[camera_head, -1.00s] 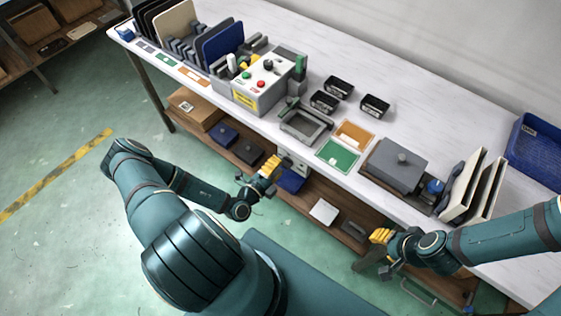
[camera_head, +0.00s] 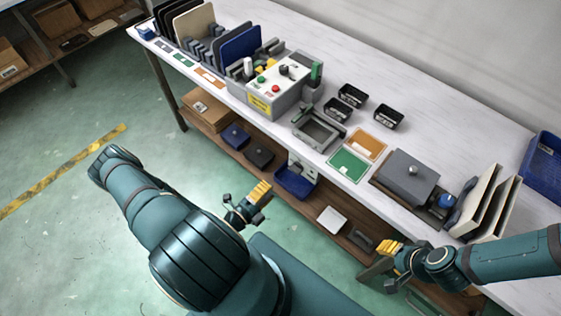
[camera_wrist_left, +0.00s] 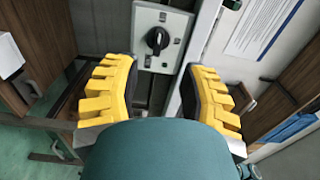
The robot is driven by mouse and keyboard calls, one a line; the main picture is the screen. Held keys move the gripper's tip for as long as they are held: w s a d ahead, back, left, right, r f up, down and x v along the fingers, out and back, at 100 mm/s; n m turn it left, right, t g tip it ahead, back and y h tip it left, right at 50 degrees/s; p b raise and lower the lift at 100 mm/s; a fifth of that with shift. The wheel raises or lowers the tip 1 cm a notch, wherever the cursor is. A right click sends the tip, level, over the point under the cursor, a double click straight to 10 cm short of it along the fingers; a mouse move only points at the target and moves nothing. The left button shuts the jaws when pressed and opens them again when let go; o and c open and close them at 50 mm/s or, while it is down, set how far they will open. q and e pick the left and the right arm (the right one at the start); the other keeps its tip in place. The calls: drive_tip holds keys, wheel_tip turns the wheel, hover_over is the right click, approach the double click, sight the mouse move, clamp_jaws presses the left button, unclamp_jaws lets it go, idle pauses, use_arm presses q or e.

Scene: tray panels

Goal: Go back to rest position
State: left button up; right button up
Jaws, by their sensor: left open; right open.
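My left gripper (camera_head: 258,193) is in front of the bench, below the tabletop edge, with nothing in it. In the left wrist view its yellow fingers (camera_wrist_left: 160,95) stand wide apart. Between them, farther off, is a grey box with a black rotary knob (camera_wrist_left: 157,40). My right gripper (camera_head: 388,247) is at the front of the bench on the right, below the tabletop edge. Its yellow fingers show small, and I see nothing held in them.
The white workbench (camera_head: 440,130) carries a control box with buttons (camera_head: 274,88), a rack with panels (camera_head: 240,45), black bins (camera_head: 388,117), a grey block (camera_head: 405,175) and a blue crate (camera_head: 543,165). A lower shelf holds a blue bin (camera_head: 293,182). Open floor lies left.

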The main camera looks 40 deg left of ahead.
use_arm(q)
drive_tip(key=d+r+m+g+h, duration=0.4)
drive_tip(key=d+m+g+h, duration=0.3)
drive_tip(key=d+m+h, duration=0.6)
drive_tip(key=s+d+m+g+y, duration=0.25)
drive_tip(key=m+g, duration=0.25)
drive_tip(key=m, duration=0.3)
drive_tip(key=s+d+f+m+g+y, duration=0.1)
drive_tip(key=s+m+g, duration=0.2)
drive_tip(key=m+g, duration=0.3)
drive_tip(key=s+d+m+g+y, duration=0.2)
drive_tip(key=s+m+g, duration=0.1)
drive_tip(key=m, duration=0.6)
drive_tip(key=w+r+m+t+y, duration=0.2)
drive_tip(key=w+m, duration=0.3)
drive_tip(key=m, duration=0.2)
drive_tip(key=w+d+r+m+t+y, duration=0.1)
drive_tip(key=w+r+m+t+y, duration=0.1)
drive_tip(key=w+m, duration=0.3)
drive_tip(key=m+y, duration=0.1)
drive_tip(key=m, duration=0.2)
drive_tip(key=shift+w+d+r+t, duration=0.25)
drive_tip(key=shift+t, duration=0.15)
